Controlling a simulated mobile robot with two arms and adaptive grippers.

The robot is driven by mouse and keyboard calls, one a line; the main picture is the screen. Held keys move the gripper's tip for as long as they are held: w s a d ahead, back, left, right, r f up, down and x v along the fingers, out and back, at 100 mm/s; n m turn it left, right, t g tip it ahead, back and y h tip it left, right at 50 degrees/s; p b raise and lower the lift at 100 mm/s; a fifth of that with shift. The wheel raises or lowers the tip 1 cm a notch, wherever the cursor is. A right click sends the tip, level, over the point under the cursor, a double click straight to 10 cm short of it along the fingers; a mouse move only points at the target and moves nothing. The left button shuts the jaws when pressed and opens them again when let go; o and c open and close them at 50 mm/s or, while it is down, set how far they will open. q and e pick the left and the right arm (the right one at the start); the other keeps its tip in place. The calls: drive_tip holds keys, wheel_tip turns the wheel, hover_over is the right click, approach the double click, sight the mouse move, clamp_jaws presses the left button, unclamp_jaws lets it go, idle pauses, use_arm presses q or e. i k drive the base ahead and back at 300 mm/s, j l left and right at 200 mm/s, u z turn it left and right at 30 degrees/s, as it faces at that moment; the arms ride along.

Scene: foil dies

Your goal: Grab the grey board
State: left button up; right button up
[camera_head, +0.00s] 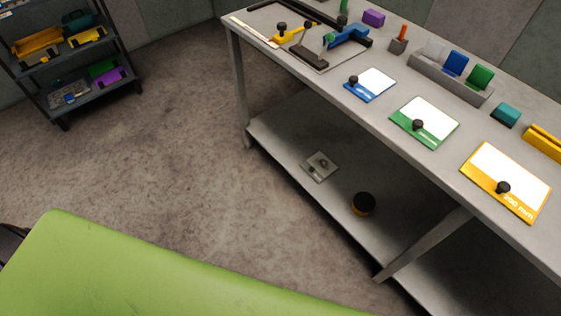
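A small grey board (320,166) lies flat on the lower shelf of the grey workbench, with a knob and a light strip on it. Another grey board (69,93) lies on the bottom shelf of the dark rack at the upper left, with small parts on it. I cannot tell which one the task names. Neither of my grippers is in view.
The workbench top (400,90) carries blue (371,84), green (425,122) and yellow (507,181) framed white boards with black knobs. A black and yellow round object (363,203) stands on the lower shelf. The floor (170,160) between rack and bench is clear.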

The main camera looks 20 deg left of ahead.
sight(319, 167)
drive_tip(key=u, duration=0.1)
drive_tip(key=i+j, duration=0.65)
drive_tip(key=j, duration=0.2)
